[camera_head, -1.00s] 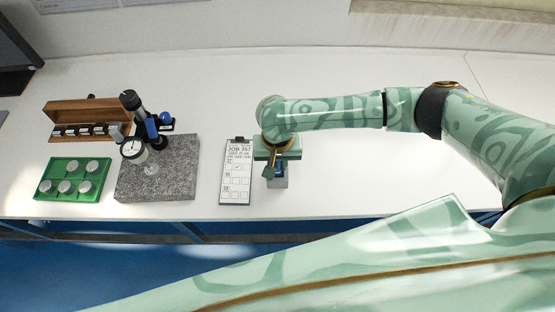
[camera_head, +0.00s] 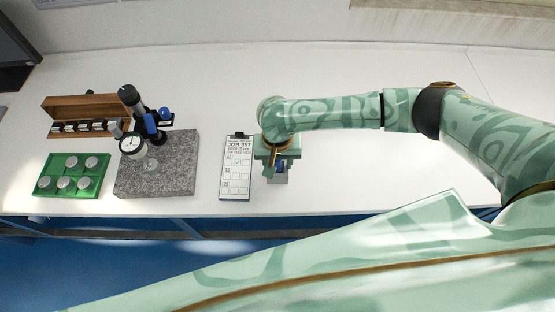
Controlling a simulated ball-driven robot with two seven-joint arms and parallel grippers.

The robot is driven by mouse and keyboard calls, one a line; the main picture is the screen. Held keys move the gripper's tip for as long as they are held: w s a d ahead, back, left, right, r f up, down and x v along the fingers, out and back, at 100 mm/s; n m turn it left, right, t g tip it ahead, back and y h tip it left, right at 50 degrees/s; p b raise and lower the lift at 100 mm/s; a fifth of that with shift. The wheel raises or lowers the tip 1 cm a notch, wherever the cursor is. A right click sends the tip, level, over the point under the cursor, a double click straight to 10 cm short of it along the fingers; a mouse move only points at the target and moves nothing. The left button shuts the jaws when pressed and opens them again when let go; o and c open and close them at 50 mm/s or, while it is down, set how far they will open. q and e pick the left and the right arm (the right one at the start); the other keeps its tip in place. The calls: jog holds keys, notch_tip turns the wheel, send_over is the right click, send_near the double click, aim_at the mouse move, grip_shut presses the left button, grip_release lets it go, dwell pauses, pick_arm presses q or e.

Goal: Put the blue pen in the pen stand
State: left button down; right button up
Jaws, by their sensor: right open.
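My right gripper (camera_head: 277,166) points down over the bench, just right of the clipboard, and is open. A small grey block (camera_head: 281,180), perhaps the pen stand, shows just below it, mostly hidden by the gripper. A small dark blue patch (camera_head: 280,167) shows between the fingers and the block; it may be the blue pen, but too little shows to be sure. I cannot tell whether it stands in the block or touches the fingers. My left gripper is out of view.
A clipboard (camera_head: 236,179) with a job sheet lies close left of the gripper. Farther left are a granite plate (camera_head: 177,170) with a dial tester (camera_head: 131,144), a green tray (camera_head: 49,188) of metal discs, and a wooden case (camera_head: 88,102). The bench behind is clear.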

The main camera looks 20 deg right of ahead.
notch_tip(320, 180, up, 16)
jog(key=p, duration=0.6)
jog(key=shift+r+p, duration=0.15)
jog(key=shift+p, duration=0.25)
